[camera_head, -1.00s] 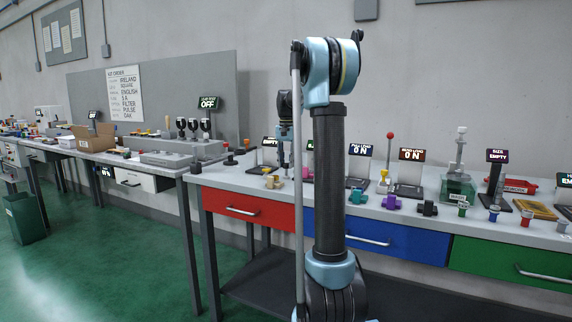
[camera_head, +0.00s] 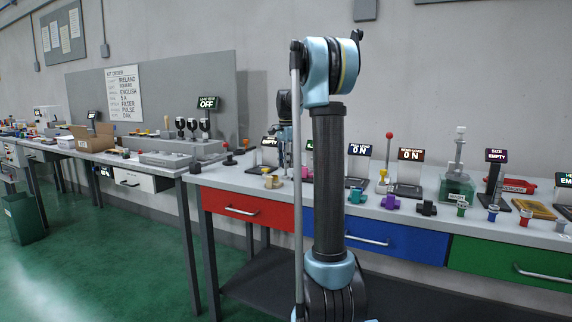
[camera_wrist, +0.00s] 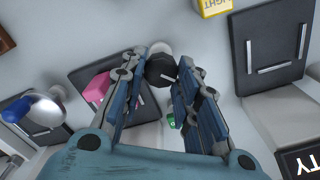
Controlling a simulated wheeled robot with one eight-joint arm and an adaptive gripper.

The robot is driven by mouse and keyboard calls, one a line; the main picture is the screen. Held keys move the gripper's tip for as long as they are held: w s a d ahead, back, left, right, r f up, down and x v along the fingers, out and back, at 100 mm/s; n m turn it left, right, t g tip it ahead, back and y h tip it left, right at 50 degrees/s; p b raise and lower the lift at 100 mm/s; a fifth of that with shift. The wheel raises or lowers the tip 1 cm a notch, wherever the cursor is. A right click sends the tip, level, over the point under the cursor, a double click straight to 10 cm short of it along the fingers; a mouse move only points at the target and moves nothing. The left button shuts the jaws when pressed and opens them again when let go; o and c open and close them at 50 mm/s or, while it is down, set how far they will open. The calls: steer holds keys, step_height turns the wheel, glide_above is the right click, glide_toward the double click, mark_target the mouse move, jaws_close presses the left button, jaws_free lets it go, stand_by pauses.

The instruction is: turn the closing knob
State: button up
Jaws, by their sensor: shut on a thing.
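A dark, faceted knob (camera_wrist: 161,70) with a pale line on its face shows in the wrist view, with a pale round part behind it. My gripper (camera_wrist: 163,75) has its blue-grey fingers on either side of the knob and is shut on it. How far the knob is turned I cannot tell.
In the wrist view a pink block (camera_wrist: 92,88) lies left of the fingers and a dark panel with grey bars (camera_wrist: 275,58) lies right. The bench has a red drawer (camera_head: 235,212), a blue drawer (camera_head: 385,240) and several small coloured parts.

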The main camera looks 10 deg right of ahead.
steer(key=shift+w+a, duration=0.1)
steer(key=shift+w, duration=0.05)
steer(key=o, duration=1.1)
step_height(320, 180, up, 12)
stand_by(0.5)
steer(key=s+f+n+t, duration=0.1)
steer(key=s+f+n, duration=0.4)
steer(key=s, duration=0.8)
steer(key=s+f+n, duration=0.2)
steer(key=s+f, duration=0.5)
steer(key=s, duration=0.6)
steer(key=s+f+n, duration=0.2)
steer(key=s+f, duration=0.4)
steer(key=f, duration=0.1)
steer(key=s+f+n, duration=0.2)
steer(key=s+f, duration=0.4)
steer(key=f, duration=0.1)
steer(key=s+f+n+t, duration=0.1)
steer(key=s+f+n, duration=0.2)
steer(key=s+f, duration=0.3)
steer(key=shift+s+a+f, duration=0.25)
steer(key=shift+s+f, duration=0.1)
steer(key=shift+f, duration=0.4)
